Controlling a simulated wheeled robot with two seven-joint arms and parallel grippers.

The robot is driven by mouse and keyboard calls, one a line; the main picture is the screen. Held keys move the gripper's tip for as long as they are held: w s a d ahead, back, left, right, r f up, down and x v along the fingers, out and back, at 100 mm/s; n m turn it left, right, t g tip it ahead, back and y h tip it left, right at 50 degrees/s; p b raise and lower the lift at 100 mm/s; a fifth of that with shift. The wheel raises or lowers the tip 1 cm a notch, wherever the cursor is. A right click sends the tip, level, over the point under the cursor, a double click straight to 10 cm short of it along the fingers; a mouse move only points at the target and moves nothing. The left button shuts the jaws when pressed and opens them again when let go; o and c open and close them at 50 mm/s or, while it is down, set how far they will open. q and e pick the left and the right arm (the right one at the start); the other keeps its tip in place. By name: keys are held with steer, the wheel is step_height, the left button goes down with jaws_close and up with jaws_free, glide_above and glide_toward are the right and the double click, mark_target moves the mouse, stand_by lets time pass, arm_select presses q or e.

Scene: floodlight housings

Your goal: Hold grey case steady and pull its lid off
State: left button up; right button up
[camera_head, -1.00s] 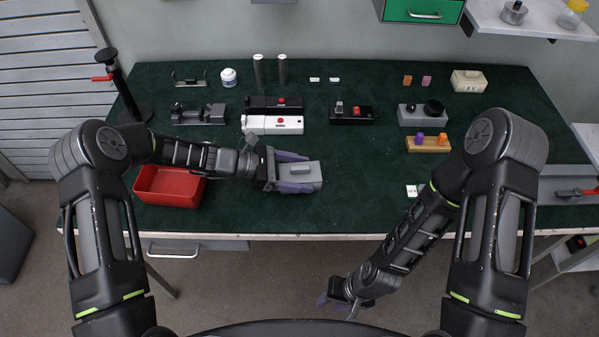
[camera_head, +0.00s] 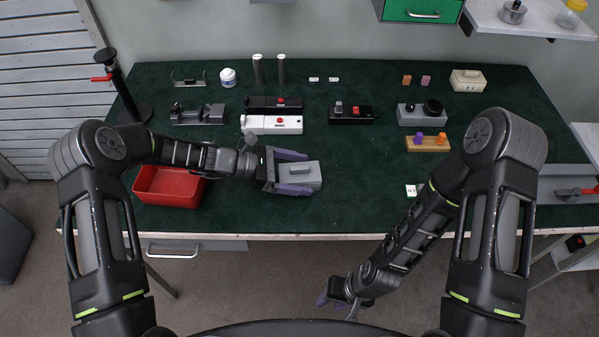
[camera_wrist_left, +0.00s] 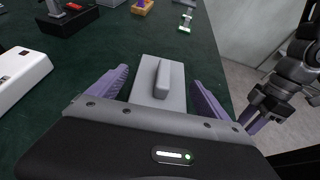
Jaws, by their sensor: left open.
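The grey case (camera_head: 312,178) lies on the green mat near the table's front edge, with a raised bar handle on its lid. In the left wrist view, the grey case (camera_wrist_left: 146,92) sits between the two purple fingers, with the handle on top. My left gripper (camera_head: 293,173) is open around the case, one finger on either side. A gap shows beside each finger in the wrist view. My right gripper (camera_head: 336,301) hangs low in front of the table, away from the case; its jaw opening is too small to make out.
A red bin (camera_head: 168,200) stands left of the case, under my left forearm. A white box with a red button (camera_head: 272,125) and a black box (camera_head: 352,113) lie behind. A wooden block with pegs (camera_head: 428,144) is at right.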

arm_select(q)
steer(key=shift+a, duration=0.1)
steer(key=v, duration=1.2)
